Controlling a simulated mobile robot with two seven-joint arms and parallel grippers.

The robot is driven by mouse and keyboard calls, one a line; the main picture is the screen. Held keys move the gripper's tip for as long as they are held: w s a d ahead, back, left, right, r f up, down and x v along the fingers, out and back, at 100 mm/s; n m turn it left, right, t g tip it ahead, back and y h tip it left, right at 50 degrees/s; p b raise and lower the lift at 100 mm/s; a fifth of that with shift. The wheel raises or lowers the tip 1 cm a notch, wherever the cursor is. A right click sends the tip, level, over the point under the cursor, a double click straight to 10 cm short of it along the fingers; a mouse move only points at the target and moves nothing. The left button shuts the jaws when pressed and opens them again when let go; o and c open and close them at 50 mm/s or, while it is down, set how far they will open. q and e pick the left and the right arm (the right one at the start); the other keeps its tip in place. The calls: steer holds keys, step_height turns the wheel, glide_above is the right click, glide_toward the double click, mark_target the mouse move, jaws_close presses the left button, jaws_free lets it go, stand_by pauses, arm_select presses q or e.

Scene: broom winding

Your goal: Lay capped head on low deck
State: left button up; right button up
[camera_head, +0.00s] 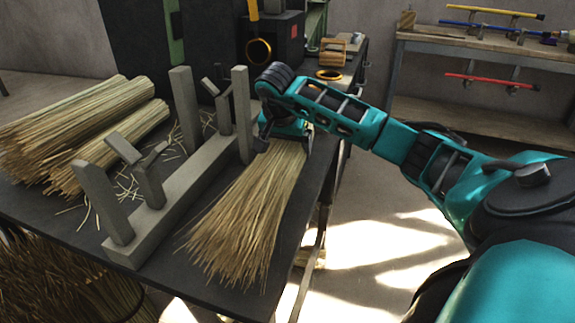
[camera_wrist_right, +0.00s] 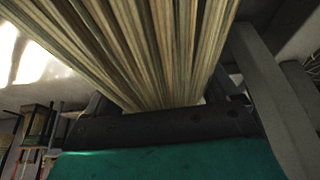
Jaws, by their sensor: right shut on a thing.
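The broom head (camera_head: 248,217) is a fan of straw bristles. It lies along the right edge of the dark bench top (camera_head: 165,272), its wide end toward the front. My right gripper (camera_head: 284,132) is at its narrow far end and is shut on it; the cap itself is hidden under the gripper. In the right wrist view, the bristles (camera_wrist_right: 150,50) spread away from the dark gripper body. I cannot tell whether the bristles rest fully on the bench. My left gripper is not in view.
A grey rack with upright posts (camera_head: 172,205) stands just left of the broom head. Straw bundles (camera_head: 75,120) lie at the left, with loose straws between. A dark box (camera_head: 272,40), a wooden spool (camera_head: 333,52) and a ring (camera_head: 329,74) are at the back. A shelf (camera_head: 480,47) stands far right.

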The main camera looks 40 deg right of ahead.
steer(key=shift+f, duration=0.35)
step_height(320, 180, down, 4)
steer(key=shift+r+b, duration=0.1)
steer(key=shift+b, duration=0.45)
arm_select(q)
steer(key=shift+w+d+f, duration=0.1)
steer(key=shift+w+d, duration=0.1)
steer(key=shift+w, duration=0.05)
arm_select(e)
steer(key=shift+r, duration=0.1)
steer(key=o, duration=1.1)
steer(key=shift+c, duration=0.2)
